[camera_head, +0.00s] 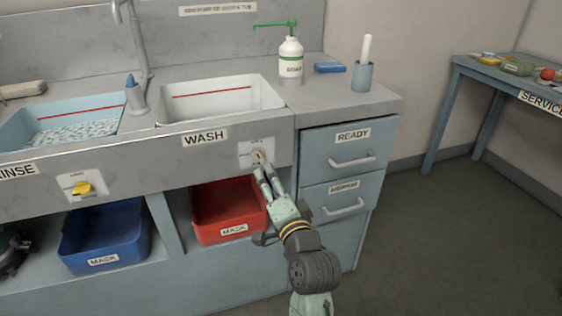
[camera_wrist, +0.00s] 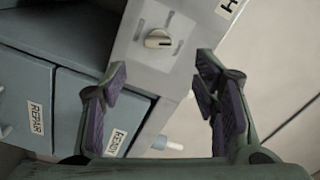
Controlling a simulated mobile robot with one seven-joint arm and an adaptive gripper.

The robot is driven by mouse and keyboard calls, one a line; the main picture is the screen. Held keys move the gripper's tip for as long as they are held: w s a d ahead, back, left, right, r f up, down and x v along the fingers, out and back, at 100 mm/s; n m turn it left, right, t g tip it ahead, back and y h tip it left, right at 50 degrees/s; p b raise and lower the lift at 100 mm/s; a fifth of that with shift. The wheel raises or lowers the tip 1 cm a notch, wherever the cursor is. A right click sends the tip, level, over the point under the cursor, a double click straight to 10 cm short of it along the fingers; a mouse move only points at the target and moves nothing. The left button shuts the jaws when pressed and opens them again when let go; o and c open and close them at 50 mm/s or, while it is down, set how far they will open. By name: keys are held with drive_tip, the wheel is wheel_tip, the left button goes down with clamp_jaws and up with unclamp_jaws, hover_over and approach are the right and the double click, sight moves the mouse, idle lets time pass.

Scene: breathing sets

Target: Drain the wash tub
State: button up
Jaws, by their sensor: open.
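The wash tub (camera_head: 222,118) is a white basin with a red line inside, set in the grey counter at centre. I see no water surface in it. Its label WASH is on the front panel. Right of the label, a pale plate carries a small light knob (camera_head: 257,157), partly hidden by my fingertips. My gripper (camera_head: 264,175) is open at the knob, fingers pointing to the panel. In the wrist view the knob (camera_wrist: 158,39) lies ahead, between and beyond the open fingers (camera_wrist: 162,75). I see no contact.
The rinse tub (camera_head: 62,125) at left holds foamy water; its yellow knob (camera_head: 83,188) is below it. A red MASK bin (camera_head: 228,212) and blue MASK bin (camera_head: 105,238) sit on the lower shelf. READY drawer (camera_head: 349,150) handles project at right. A pump bottle (camera_head: 290,62) stands on the counter.

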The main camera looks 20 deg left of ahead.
sight(260, 159)
drive_tip(key=p+x, duration=0.2)
drive_tip(key=x, duration=0.8)
drive_tip(key=shift+w+a+f, duration=0.1)
drive_tip(key=shift+w+a, duration=0.1)
drive_tip(key=shift+w, duration=0.15)
drive_tip(key=c, duration=1.2)
drive_tip(key=shift+o, duration=0.2)
drive_tip(key=shift+n, duration=0.4)
drive_tip(key=n+b, duration=0.1)
drive_tip(key=n, duration=0.2)
drive_tip(key=shift+f+n+b, duration=0.1)
drive_tip(key=shift+n+b, duration=0.2)
drive_tip(key=shift+b, duration=0.05)
drive_tip(key=shift+n+b, duration=0.65)
drive_tip(key=shift+n, duration=1.15)
